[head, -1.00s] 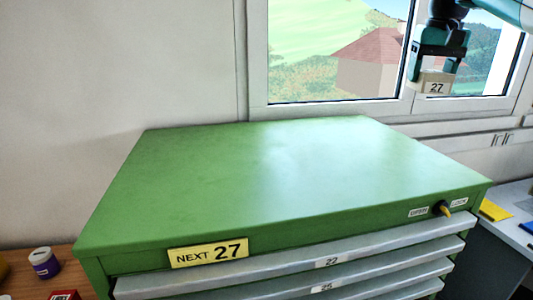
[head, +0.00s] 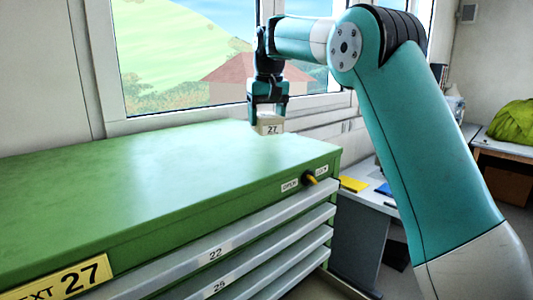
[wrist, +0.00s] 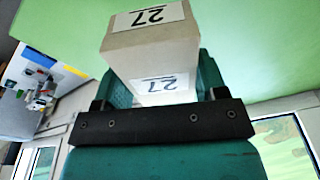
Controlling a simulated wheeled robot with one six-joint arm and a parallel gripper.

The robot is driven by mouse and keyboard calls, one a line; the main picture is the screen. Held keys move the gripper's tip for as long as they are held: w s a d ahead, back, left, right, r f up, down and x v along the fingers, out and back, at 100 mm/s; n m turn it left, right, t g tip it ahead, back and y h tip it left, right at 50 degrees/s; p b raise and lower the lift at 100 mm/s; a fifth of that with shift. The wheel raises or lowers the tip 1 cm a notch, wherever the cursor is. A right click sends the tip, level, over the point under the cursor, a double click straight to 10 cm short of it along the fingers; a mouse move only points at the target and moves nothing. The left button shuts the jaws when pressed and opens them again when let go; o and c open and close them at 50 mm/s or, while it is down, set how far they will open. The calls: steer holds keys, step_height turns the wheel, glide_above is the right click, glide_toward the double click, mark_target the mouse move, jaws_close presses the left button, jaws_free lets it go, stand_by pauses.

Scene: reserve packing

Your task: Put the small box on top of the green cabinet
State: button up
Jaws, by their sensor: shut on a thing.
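The small box (head: 268,129) is pale with a white label reading 27. My gripper (head: 268,115) is shut on it and points down. In the head view the box appears over the back right part of the green cabinet's top (head: 150,165); I cannot tell the exact height of the gap. In the wrist view the box (wrist: 150,50) sits between the fingers of my gripper (wrist: 155,80), with the green top (wrist: 255,45) behind it. The cabinet top is bare where it shows.
A desk with a yellow item (head: 353,184) stands to the right. A window (head: 190,50) is behind. The left and middle of the top are free.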

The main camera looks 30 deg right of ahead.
mark_target(267, 153)
steer(key=shift+f+p, duration=0.5)
steer(key=shift+f, duration=2.35)
steer(key=shift+f, duration=0.1)
steer(key=o, duration=1)
steer(key=shift+f, duration=0.1)
steer(key=shift+c, duration=0.2)
steer(key=r, duration=0.4)
steer(key=s+r, duration=0.1)
steer(key=r, duration=0.3)
steer(key=s+r+p, duration=0.1)
steer(key=r, duration=0.3)
steer(key=shift+a+r, duration=0.2)
steer(key=s+a+f+n+y, duration=0.1)
steer(key=s+a+f+n, duration=0.2)
steer(key=s, duration=0.8)
steer(key=s+a+f+n+g+y, duration=0.1)
steer(key=s+a+f+n+y, duration=0.1)
steer(key=s+a+f, duration=0.6)
steer(key=s+a+f+n+y, duration=0.1)
steer(key=s+a+f+n, duration=0.3)
steer(key=s+a, duration=0.6)
steer(key=s+f, duration=0.1)
steer(key=s, duration=0.4)
steer(key=shift+s+a+f+g+y, duration=0.15)
steer(key=shift+s+f+g+y, duration=0.15)
steer(key=shift+s+f, duration=0.1)
